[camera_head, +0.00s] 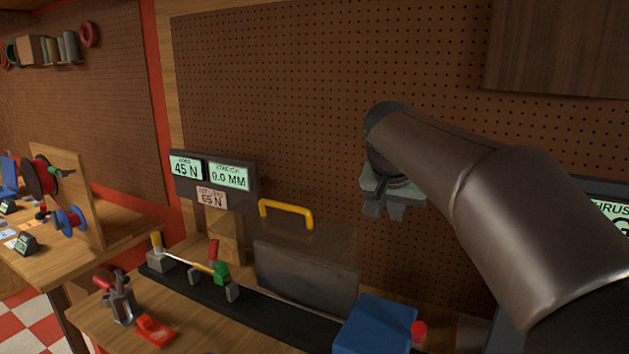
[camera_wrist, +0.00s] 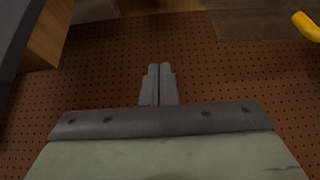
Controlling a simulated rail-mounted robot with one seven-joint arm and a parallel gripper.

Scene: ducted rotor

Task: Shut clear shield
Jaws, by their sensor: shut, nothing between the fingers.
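The clear shield (camera_head: 306,275) is a smoky see-through panel on the bench, with a yellow handle (camera_head: 286,210) at its upper edge. A test strip stretches on the black rail to its left. The handle shows in the wrist view (camera_wrist: 307,26) at the top right corner, and a dark see-through part of the shield (camera_wrist: 262,24) lies beside it. My gripper (camera_head: 384,212) is shut and empty, in front of the pegboard, to the right of the handle and apart from it. Its fingertips (camera_wrist: 160,70) are together in the wrist view.
A black rail (camera_head: 270,322) carries clamps with a green and a yellow part. A blue box (camera_head: 375,325) with a red knob stands at the front right. Display panels (camera_head: 212,172) stand behind left. A red switch (camera_head: 156,329) lies at the front left. Pegboard backs the bench.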

